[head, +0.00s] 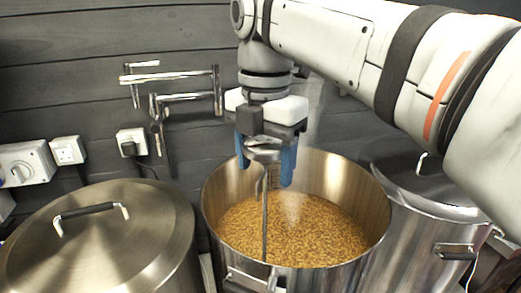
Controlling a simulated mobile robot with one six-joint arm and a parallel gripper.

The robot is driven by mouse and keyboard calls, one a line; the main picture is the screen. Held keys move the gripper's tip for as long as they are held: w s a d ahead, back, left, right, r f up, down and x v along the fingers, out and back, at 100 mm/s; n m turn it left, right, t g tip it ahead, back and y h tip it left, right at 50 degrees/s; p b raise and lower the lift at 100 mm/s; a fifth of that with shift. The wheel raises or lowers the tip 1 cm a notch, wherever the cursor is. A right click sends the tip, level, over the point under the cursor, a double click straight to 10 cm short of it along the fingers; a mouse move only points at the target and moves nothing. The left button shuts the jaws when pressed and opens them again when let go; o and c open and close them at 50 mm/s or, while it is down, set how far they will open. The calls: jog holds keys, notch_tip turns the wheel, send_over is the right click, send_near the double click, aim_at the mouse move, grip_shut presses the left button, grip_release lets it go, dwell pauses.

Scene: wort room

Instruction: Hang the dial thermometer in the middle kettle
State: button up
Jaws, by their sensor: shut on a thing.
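The dial thermometer (264,153) is in my gripper (266,165), whose blue fingers are shut on its round metal head. Its thin stem points down in front of the open middle kettle (376,200), and its lower end shows against the grain near the kettle's front rim. I cannot tell from this view whether the stem tip is inside the kettle or above it. The kettle is steel, without a lid, and holds golden-brown grain mash (295,228). Steam rises from it. The dial's face is not readable.
A lidded kettle (130,235) stands at the left, with a black-handled lid. Another lidded kettle (425,190) stands at the right, partly behind my arm. A metal wall rack (185,97) hangs behind. Sockets and a plug (130,143) are on the dark plank wall.

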jog(key=b, duration=0.7)
send_over(264, 236)
notch_tip(264, 236, down, 11)
jog(key=shift+w+r, duration=0.1)
jog(key=shift+r, duration=0.1)
jog(key=shift+f, duration=0.1)
jog(key=shift+f, duration=0.6)
dwell(0.9)
jog(key=shift+f+b, duration=1.55)
jog(key=shift+f, duration=0.6)
